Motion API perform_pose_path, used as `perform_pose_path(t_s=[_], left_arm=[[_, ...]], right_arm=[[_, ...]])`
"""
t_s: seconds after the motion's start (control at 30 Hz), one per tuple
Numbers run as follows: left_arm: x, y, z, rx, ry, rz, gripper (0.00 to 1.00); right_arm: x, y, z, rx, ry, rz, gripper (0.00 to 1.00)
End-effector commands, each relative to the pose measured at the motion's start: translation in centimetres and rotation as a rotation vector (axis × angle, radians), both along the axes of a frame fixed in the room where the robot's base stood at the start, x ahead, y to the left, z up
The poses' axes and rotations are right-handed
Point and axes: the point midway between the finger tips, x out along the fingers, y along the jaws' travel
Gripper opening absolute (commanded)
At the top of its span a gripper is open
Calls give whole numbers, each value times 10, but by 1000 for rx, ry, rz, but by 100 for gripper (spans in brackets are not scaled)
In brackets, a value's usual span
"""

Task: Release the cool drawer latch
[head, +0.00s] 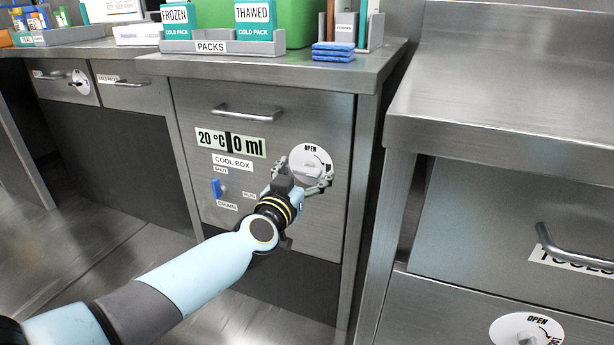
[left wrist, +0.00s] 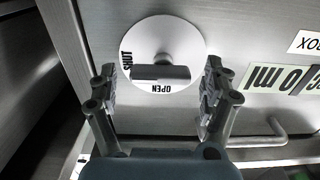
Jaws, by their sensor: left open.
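The cool drawer (head: 265,110) is a steel front with a bar handle (head: 246,112), and looks closed. Its latch is a white disc (head: 310,152) marked OPEN at the top, right of the COOL BOX label. In the left wrist view the disc (left wrist: 185,35) shows OPEN and SHUT marks and a grey bar knob (left wrist: 160,73) lying crosswise. My left gripper (head: 306,184) is at the disc, its open fingers on either side of the knob with gaps visible. In the head view my gripper hides part of the disc and the knob. My right gripper is out of view.
A blue drain lever (head: 217,188) sits left of my gripper on the same front. A readout label (head: 231,143) is above it. The counter holds a packs tray (head: 210,47) and blue pads (head: 333,52). A tools drawer (head: 520,215) stands at the right.

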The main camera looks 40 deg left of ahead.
Motion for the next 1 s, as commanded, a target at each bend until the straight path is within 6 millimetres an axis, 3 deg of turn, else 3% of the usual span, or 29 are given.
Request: perform_pose_path(t_s=[0.13,0.4,0.83,1.0], left_arm=[[10,3,-1,-1,1,0,83],[11,3,0,0,0,0,83],[11,3,0,0,1,0,26],[11,3,0,-6,0,0,26]], right_arm=[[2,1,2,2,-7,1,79],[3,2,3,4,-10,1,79],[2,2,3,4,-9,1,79],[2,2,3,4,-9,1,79]])
